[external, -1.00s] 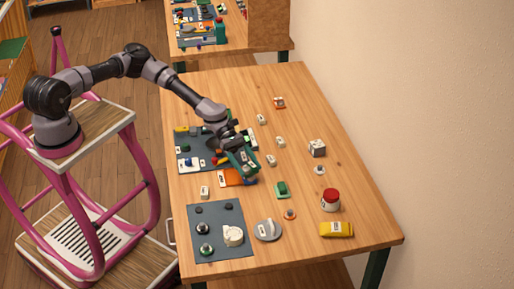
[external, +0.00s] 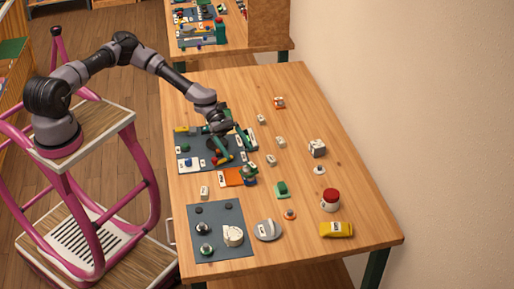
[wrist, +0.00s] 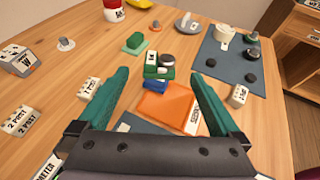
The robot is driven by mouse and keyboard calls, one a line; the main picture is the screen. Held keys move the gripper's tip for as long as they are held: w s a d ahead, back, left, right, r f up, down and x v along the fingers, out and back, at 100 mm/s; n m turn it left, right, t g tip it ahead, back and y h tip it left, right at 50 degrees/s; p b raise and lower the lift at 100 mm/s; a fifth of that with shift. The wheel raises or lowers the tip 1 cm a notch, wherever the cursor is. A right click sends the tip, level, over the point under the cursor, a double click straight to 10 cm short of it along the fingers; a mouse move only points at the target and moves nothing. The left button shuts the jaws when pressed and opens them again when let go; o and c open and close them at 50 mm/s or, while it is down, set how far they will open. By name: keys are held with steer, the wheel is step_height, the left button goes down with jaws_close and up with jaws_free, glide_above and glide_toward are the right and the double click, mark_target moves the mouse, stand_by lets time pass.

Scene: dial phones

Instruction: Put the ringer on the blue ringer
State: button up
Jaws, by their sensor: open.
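A small stack of parts (external: 249,173) stands at the right edge of an orange plate (external: 230,177). Its lower part is blue; a darker green part seems to rest on it. In the wrist view, a blue part (wrist: 155,87), a green part with pale labels (wrist: 158,72) and a dark round part (wrist: 167,59) show close together. I cannot tell which is the ringer or whether they are fully seated. My gripper (external: 239,154) is open and apart from the stack.
A green block (external: 282,189), a red-lidded jar (external: 330,200) and a yellow block (external: 337,230) stand to the right. Small white labelled blocks (external: 271,160) lie near my gripper. A dark mat (external: 222,246) with a white dial part lies in front.

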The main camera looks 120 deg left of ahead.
steer(key=v, duration=0.4)
steer(key=w+d+r+m+g+h, duration=0.15)
steer(key=d+r+m+g, duration=0.25)
steer(key=d+m+g, duration=0.65)
steer(key=d+r+m+y, duration=0.4)
steer(key=d+r+m, duration=0.45)
steer(key=d, duration=0.25)
steer(key=s+d+r+m+y, duration=0.3)
steer(key=d+r+m, duration=0.2)
steer(key=r, duration=0.4)
steer(key=s+d+r+m+y, duration=0.25)
steer(key=d+r+m, duration=0.3)
steer(key=r, duration=0.45)
steer(key=s+d+r+m+t+h, duration=0.1)
steer(key=s+d+r+m+t, duration=0.4)
steer(key=s+r, duration=0.4)
steer(key=s+d+m, duration=0.1)
steer(key=s+d, duration=0.1)
steer(key=s, duration=0.2)
steer(key=shift+r, duration=0.4)
